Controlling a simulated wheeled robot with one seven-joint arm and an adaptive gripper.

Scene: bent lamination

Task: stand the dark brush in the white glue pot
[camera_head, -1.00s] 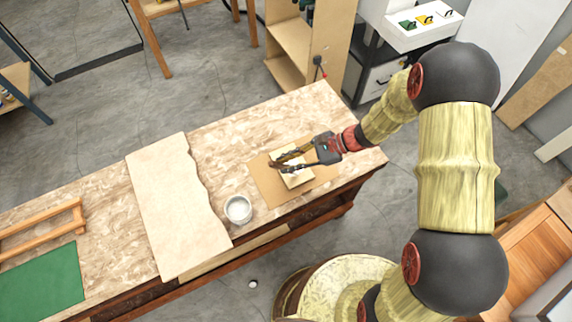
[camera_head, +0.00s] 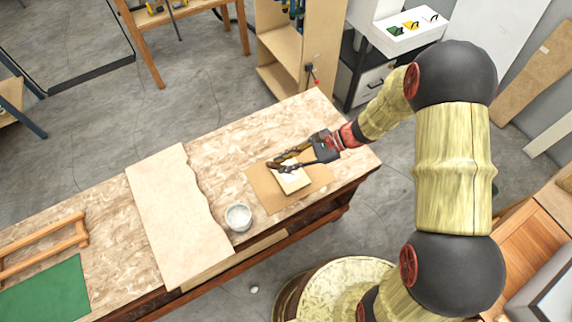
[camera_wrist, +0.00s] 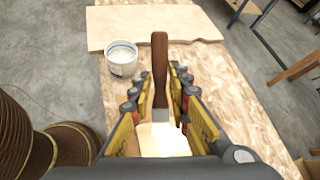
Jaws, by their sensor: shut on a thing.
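The dark brush (camera_wrist: 160,65) has a brown handle and a metal ferrule. In the wrist view it lies between the fingers of my gripper (camera_wrist: 165,95), handle pointing away toward the far end of the bench. My gripper (camera_head: 273,164) is shut on it, above a pale block (camera_head: 294,181) on a brown mat (camera_head: 265,196). In the head view the brush is hard to tell from the fingers. The white glue pot (camera_head: 238,217) stands upright on the bench, left of and nearer than the gripper; it also shows in the wrist view (camera_wrist: 122,58), left of the handle.
A pale wavy-edged board (camera_head: 178,217) lies on the bench just left of the pot. A wooden frame (camera_head: 45,243) and a green mat (camera_head: 45,291) are further left. The patterned bench top (camera_head: 225,150) is clear behind the pot.

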